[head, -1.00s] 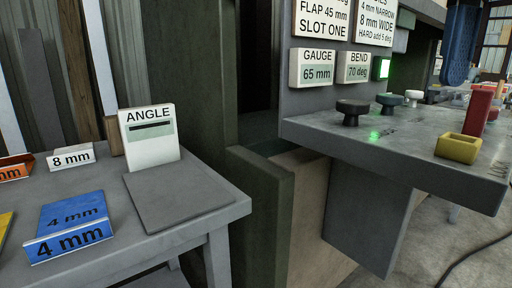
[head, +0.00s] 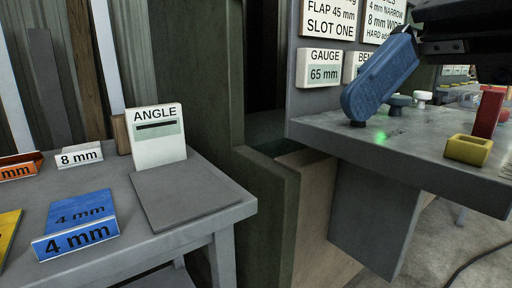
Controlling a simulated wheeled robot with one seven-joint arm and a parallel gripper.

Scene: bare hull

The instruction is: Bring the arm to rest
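Part of my arm shows at the upper right of the head view, as a blue rounded link and a dark link running off the right edge. The blue part hangs in front of the panel and above the metal bench (head: 440,165). It covers part of the BEND sign (head: 352,66) and most of the dark knob at the bench's left. I cannot make out my gripper or its fingers in this view. Whether anything is held does not show.
A grey table (head: 190,250) at left bears the ANGLE display (head: 157,150), a blue 4 mm block (head: 75,222) and an 8 mm block (head: 80,156). The GAUGE sign (head: 323,70) reads 65 mm.

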